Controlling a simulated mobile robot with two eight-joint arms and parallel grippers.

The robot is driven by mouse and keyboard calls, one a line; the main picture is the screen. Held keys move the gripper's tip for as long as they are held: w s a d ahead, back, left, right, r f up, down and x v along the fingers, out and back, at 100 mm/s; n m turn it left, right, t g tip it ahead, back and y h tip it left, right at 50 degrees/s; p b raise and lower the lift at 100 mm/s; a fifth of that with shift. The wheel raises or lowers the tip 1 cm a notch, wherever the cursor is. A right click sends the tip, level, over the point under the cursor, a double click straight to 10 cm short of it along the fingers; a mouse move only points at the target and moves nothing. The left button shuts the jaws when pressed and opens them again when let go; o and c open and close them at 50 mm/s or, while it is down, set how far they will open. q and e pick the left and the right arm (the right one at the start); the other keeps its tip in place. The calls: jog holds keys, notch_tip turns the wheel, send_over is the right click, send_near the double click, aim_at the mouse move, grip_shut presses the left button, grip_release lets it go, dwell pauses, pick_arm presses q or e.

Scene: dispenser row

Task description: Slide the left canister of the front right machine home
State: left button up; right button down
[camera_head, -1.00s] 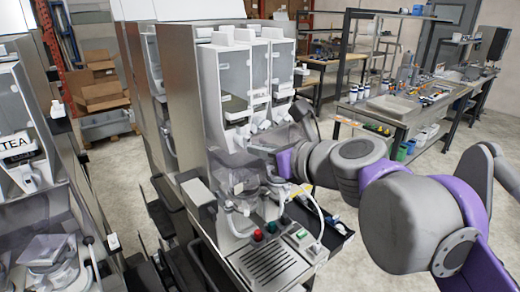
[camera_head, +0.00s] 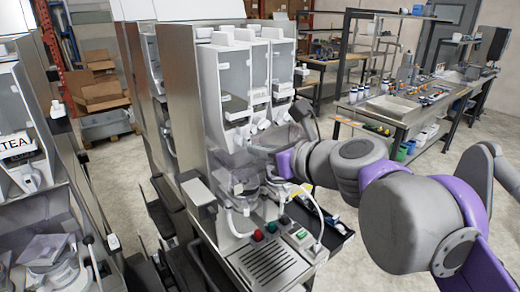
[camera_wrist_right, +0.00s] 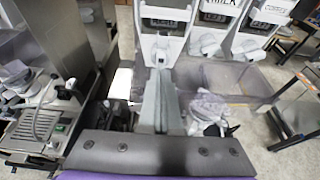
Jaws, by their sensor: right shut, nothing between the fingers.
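The front right machine (camera_head: 183,80) has three clear-fronted canisters side by side in its upper part. Its left canister (camera_head: 232,78) is a tall white-framed box; in the right wrist view its lower front (camera_wrist_right: 165,14) and white spout are at the top centre. My right gripper (camera_head: 264,150) is below the canisters at the machine's front, partly hidden among clear parts. In the right wrist view its narrow fingers (camera_wrist_right: 160,80) are together, empty, and point toward the left canister's spout. I cannot tell whether they touch it. My left gripper is not in view.
The middle canister (camera_head: 260,75) and right canister (camera_head: 282,70) stand close beside the left one. Clear bowls and a drip grille (camera_head: 268,262) are below. Another machine with a TEA label (camera_head: 16,145) stands at the left. A workbench (camera_head: 400,110) is at the back right.

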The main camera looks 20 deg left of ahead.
aim_at(249, 141)
jog(key=shift+w+a+p, duration=0.15)
jog(key=shift+w+a, duration=0.6)
jog(key=shift+a, duration=0.2)
jog(key=shift+w+a+p, duration=0.15)
jog(key=shift+w+a, duration=0.55)
jog(key=shift+a, duration=0.25)
jog(key=s+d, duration=0.5)
jog(key=d, duration=0.1)
jog(key=s+d+f+n+g+h, duration=0.1)
jog(key=s+d+f+n+h, duration=0.3)
jog(key=f, duration=0.9)
jog(key=s+d+f+n+g+h, duration=0.1)
jog(key=s+d+f+n+h, duration=0.2)
jog(key=s+d+f+n, duration=0.5)
jog(key=s+d+f+n+g+h, duration=0.1)
jog(key=s+d+f+n+h, duration=0.3)
jog(key=d+f+n, duration=0.9)
jog(key=s+d+f, duration=0.2)
jog(key=d+f, duration=0.1)
jog(key=f, duration=0.2)
jog(key=shift+d+f+n+g+h, duration=0.15)
jog(key=shift+f+n+g+h, duration=0.1)
jog(key=shift+n+g+h, duration=0.05)
